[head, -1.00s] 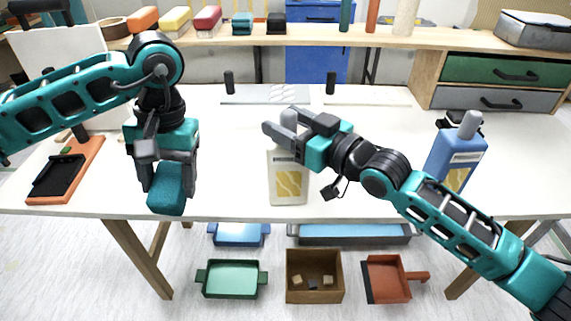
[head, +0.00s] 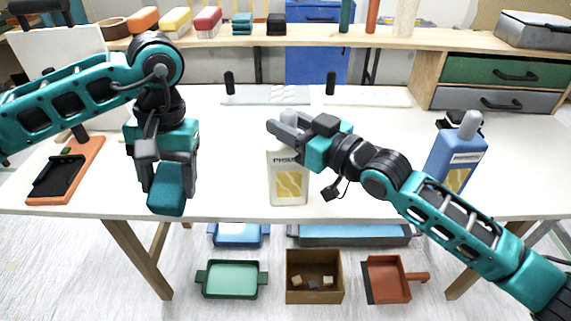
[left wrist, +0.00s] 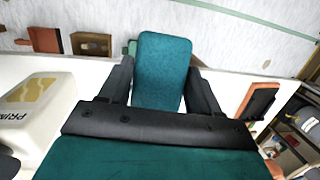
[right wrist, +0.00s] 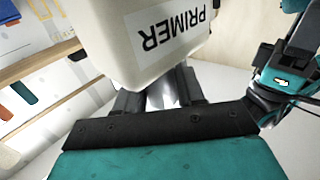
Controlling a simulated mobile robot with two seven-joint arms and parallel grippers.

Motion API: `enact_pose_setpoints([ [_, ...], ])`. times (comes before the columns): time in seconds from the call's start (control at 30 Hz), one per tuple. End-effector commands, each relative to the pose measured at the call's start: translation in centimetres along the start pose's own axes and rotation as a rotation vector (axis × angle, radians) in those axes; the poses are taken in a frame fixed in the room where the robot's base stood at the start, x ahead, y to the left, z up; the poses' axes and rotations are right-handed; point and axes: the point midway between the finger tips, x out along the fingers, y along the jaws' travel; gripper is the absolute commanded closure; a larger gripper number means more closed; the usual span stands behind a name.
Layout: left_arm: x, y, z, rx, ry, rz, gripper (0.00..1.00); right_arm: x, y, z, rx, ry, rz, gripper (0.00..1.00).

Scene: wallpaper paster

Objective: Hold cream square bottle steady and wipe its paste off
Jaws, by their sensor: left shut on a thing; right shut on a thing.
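The cream square bottle (head: 288,178) stands upright near the table's front edge in the head view, with a yellow patch on its front label. My right gripper (head: 279,132) is shut on its grey neck and cap, and the bottle's body with PRIMER lettering (right wrist: 170,35) fills the top of the right wrist view. My left gripper (head: 167,180) is shut on a teal sponge-like block (left wrist: 162,72), held to the left of the bottle and apart from it. The bottle (left wrist: 38,110) also shows at the left of the left wrist view. I cannot make out paste clearly.
A blue bottle (head: 456,158) stands on the table (head: 370,190) at right, behind my right arm. An orange tray-like tool (head: 66,172) lies at left. A metal plate (head: 265,95) lies at the back. Trays and a brown box (head: 314,275) are below the front edge.

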Motion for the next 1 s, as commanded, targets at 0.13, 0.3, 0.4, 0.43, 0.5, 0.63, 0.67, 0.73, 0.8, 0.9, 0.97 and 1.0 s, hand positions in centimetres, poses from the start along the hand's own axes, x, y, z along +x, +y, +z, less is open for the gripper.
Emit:
enact_pose_setpoints([
  [0.13,0.0,0.0,0.0,0.0,0.0,0.0,0.69,0.0,0.0,0.1,0.0,-0.001,0.0,0.51],
  [0.3,0.0,0.0,0.0,0.0,0.0,0.0,0.69,0.0,0.0,0.1,0.0,-0.001,0.0,0.38],
  [0.4,0.0,0.0,0.0,0.0,0.0,0.0,0.69,0.0,0.0,0.0,0.0,-0.001,0.0,0.38],
  [0.43,0.0,0.0,0.0,0.0,0.0,0.0,0.69,0.0,0.0,0.0,0.0,-0.001,0.0,0.38],
  [0.5,0.0,0.0,0.0,0.0,0.0,0.0,0.69,0.0,0.0,0.0,0.0,-0.001,0.0,0.38],
  [0.63,-0.3,0.0,0.0,0.0,0.0,0.0,0.69,-0.4,0.1,0.0,0.0,-0.002,0.001,0.38],
  [0.67,-0.3,-0.1,0.0,0.0,0.0,0.0,0.69,-0.5,0.1,0.0,0.0,-0.003,0.001,0.38],
  [0.73,-0.6,-0.1,0.1,0.0,0.0,0.0,0.69,-0.9,0.0,0.0,0.0,-0.002,0.001,0.38],
  [0.8,-0.8,-0.1,0.1,0.0,0.0,0.0,0.69,-1.3,0.0,-0.1,0.0,-0.001,0.001,0.38],
  [0.9,-0.9,-0.1,0.1,0.0,0.0,0.0,0.69,-1.7,0.0,-0.1,0.0,-0.001,0.001,0.38],
  [0.97,-0.9,-0.1,0.1,0.0,0.0,0.0,0.69,-1.8,0.0,0.0,0.0,-0.001,0.0,0.38],
  [1.0,-0.9,-0.1,0.1,0.0,0.0,0.0,0.69,-1.8,0.0,0.0,0.0,-0.001,0.0,0.38],
])
